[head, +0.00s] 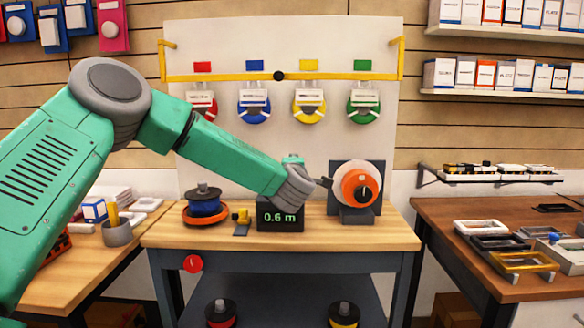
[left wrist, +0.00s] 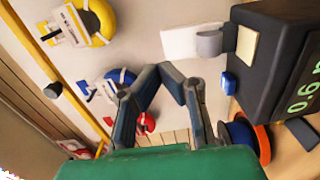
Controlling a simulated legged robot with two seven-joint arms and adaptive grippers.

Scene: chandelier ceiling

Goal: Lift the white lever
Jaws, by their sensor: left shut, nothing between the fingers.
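A black box (head: 280,218) with a green "0.6 m" readout stands on the wooden bench; it also shows at the right of the left wrist view (left wrist: 268,60). In that view a flat white piece (left wrist: 182,42), likely the white lever, stands out from the box's top beside a grey cylinder (left wrist: 209,43). In the head view it is hidden, apparently behind my arm. My right gripper is not in view.
An orange and white wheel unit (head: 360,186) stands right of the box. A blue spool (head: 204,206) and a small yellow tool (head: 241,218) stand left of it. Coloured reels hang on the white backboard (head: 225,45). The bench's front strip is clear.

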